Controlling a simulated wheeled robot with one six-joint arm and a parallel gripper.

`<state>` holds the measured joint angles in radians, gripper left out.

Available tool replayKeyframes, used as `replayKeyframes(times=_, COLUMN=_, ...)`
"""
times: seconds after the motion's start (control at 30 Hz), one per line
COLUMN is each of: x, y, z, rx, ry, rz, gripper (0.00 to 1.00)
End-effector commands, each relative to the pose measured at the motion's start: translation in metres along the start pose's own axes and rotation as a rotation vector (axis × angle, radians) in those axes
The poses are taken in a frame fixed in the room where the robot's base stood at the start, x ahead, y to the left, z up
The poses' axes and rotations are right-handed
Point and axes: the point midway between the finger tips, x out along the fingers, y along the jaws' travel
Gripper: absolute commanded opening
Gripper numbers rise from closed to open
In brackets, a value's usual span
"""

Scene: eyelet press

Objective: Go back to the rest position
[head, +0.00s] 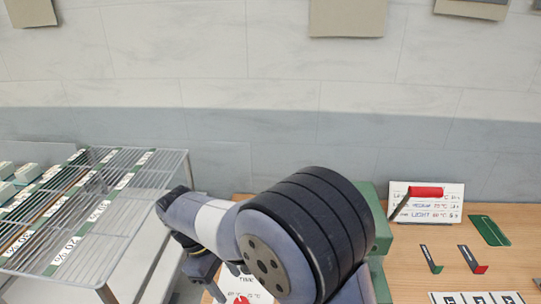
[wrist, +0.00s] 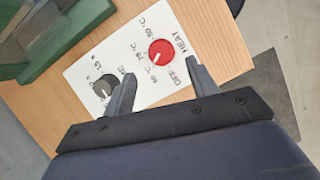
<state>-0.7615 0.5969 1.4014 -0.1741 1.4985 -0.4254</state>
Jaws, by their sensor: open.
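My gripper (wrist: 160,88) is open in the wrist view, its two dark fingers apart with nothing between them. It is over a white control panel at the table's edge. The panel (wrist: 130,62) carries a red knob (wrist: 162,52) marked HEAT and OFF, beyond the fingers, and a dark grey knob (wrist: 104,88) close to the left finger. I cannot tell whether that finger touches the grey knob. In the head view my arm covers most of the panel and the gripper; a bit of the red knob (head: 241,300) shows below it.
A green machine body (wrist: 75,32) stands on the wooden table (head: 420,275), partly behind my arm. A wire rack (head: 150,185) with labelled strips is at left. A white sign (head: 445,193), a red-handled lever (head: 425,191) and small coloured pieces are at right.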

Motion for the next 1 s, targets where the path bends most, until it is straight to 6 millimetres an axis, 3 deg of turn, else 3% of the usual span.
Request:
replayKeyframes(times=0.2, x=-0.043, y=0.0, z=-0.001, rx=0.0, ry=0.004, rz=0.002, gripper=0.55)
replayKeyframes(times=0.73, x=0.07, y=-0.001, z=0.002, rx=0.0, ry=-0.005, rz=-0.002, gripper=0.55)
replayKeyframes(times=1.0, x=0.068, y=0.003, z=0.001, rx=0.308, ry=0.0, rz=-0.128, gripper=0.55)
